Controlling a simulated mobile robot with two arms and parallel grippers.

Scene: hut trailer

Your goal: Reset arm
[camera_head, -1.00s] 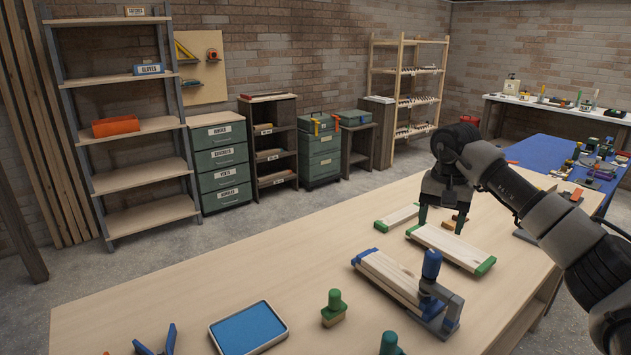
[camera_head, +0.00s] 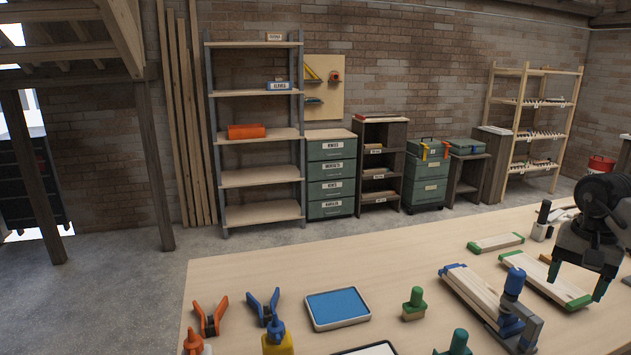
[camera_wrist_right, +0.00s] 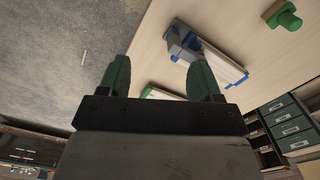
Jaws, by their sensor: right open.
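My right gripper (camera_head: 576,283) comes in from the right edge of the head view. It is open, its green-tipped fingers apart and pointing down, over the right part of the workbench (camera_head: 235,290). A wooden board with green ends (camera_head: 545,280) lies beneath or just behind it; I cannot tell how high the gripper is above it. My left gripper is not in view.
Near the gripper are a blue-ended board (camera_head: 470,287) in a blue clamp (camera_head: 513,310) and a shorter green-ended board (camera_head: 495,242). A blue tray (camera_head: 338,307), green-handled stamp (camera_head: 414,303), orange clamp (camera_head: 210,318) and blue clamp (camera_head: 265,306) stand further left. Shelving (camera_head: 258,180) lines the wall.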

